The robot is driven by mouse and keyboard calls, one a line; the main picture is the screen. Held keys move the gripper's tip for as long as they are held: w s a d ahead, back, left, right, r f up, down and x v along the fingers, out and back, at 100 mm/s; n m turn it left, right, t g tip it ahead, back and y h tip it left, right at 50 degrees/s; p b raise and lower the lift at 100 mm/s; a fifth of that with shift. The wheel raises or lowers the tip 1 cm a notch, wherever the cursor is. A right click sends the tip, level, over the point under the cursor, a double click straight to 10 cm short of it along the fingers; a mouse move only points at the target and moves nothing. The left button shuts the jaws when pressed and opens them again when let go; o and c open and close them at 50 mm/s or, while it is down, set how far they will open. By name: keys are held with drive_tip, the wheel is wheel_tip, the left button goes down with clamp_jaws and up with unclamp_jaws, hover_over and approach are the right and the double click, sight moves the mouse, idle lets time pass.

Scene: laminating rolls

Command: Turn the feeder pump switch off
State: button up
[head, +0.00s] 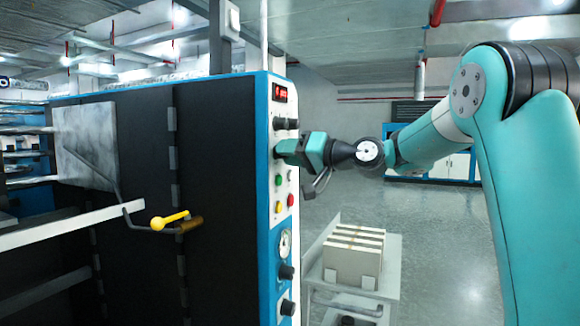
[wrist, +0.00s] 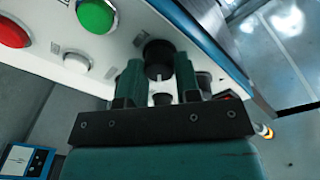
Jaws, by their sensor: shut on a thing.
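The control panel (head: 269,225) is a narrow white face with blue edging on the dark machine. My gripper (head: 281,150) reaches it from the right, below a pair of black knobs (head: 286,123) and above green buttons (head: 278,181). In the wrist view my gripper (wrist: 157,72) has its two fingers on either side of a black rotary knob (wrist: 158,55), shut on it. A small pale mark shows at the knob's near edge. The head view hides this knob behind the fingers. No label is readable, so I cannot tell which switch is the feeder pump's.
A yellow-handled lever (head: 170,220) juts from the machine. A cart with white stacks (head: 352,262) stands below my arm. Floor at right is open.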

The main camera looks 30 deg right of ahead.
drive_tip(key=n+b, duration=0.3)
drive_tip(key=b, duration=0.1)
drive_tip(key=n+b, duration=0.3)
drive_tip(key=b, duration=0.1)
drive_tip(key=n+b, duration=0.4)
drive_tip(key=shift+f+y+b, duration=0.25)
drive_tip(key=shift+y+b, duration=0.15)
drive_tip(key=o, duration=0.9)
drive_tip(key=shift+r, duration=0.1)
